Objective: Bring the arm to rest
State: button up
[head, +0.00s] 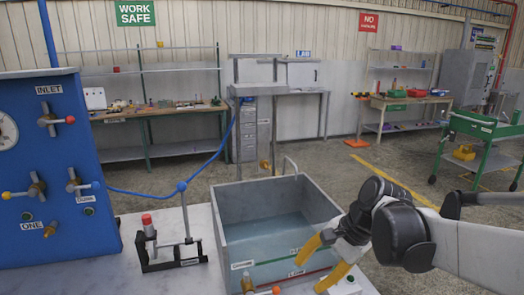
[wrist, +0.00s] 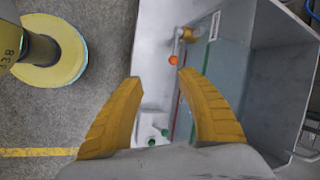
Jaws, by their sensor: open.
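My gripper (head: 322,259) has yellow fingers and is held over the front right part of the grey water tank (head: 230,201). In the wrist view my gripper (wrist: 158,82) has its two fingers spread wide with nothing between them. The fingertips point toward the tank's front edge, where a small tap with an orange end (wrist: 173,60) shows. My arm reaches in from the right in the head view.
A blue panel (head: 60,165) with valves stands at left, with a blue hose (head: 140,193) running from it. A black stand with a red knob (head: 147,219) is left of the tank. Workbenches line the back wall. A yellow round base (wrist: 75,75) stands on the floor.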

jog(key=s+d+r+n+t+h, duration=0.1)
jog(key=s+d+n+t+h, duration=0.4)
jog(key=s+n, duration=0.5)
jog(key=shift+s+d, duration=1)
jog(key=shift+s, duration=0.2)
jog(key=shift+r, duration=0.1)
dwell(2.5)
